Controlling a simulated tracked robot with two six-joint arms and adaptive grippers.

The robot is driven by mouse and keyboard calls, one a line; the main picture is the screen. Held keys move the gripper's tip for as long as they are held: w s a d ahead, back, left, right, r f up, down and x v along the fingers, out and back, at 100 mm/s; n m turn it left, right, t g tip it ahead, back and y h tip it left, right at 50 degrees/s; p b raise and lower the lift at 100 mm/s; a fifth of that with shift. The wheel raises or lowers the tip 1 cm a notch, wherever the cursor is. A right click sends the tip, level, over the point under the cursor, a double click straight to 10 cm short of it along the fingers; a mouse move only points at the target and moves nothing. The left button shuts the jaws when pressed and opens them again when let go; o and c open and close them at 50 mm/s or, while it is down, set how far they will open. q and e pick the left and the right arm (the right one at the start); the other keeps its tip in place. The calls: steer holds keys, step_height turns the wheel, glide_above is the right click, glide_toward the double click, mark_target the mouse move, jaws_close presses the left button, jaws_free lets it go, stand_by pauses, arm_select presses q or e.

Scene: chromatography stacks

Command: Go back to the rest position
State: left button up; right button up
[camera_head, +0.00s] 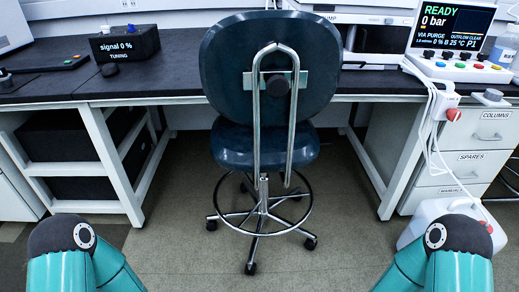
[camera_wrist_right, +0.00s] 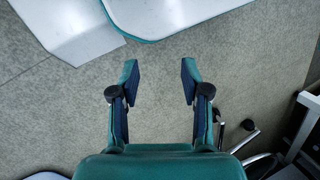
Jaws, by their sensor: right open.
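My right gripper (camera_wrist_right: 160,82) shows in the right wrist view. Its two fingers are apart and nothing is between them, with grey floor behind. In the head view only the teal bent sections of my two arms show, at the lower left and lower right. Neither gripper is in the head view. My left gripper is not seen in any view.
A dark teal chair (camera_head: 268,75) on a wheeled base stands in front of the black bench (camera_head: 180,86). A control panel (camera_head: 452,35) reading READY, 0 bar is at right, above drawers (camera_head: 478,160) and a white jug (camera_head: 440,215). Floor (camera_head: 185,240) nearby is clear.

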step_height(320, 180, up, 38)
steer(key=w+n+t+p, duration=0.1)
steer(key=w+p, duration=0.1)
steer(key=p, duration=3.6)
steer(key=shift+w+a+r+t, duration=0.15)
steer(key=shift+a+r+t, duration=0.05)
steer(key=shift+a+t, duration=0.15)
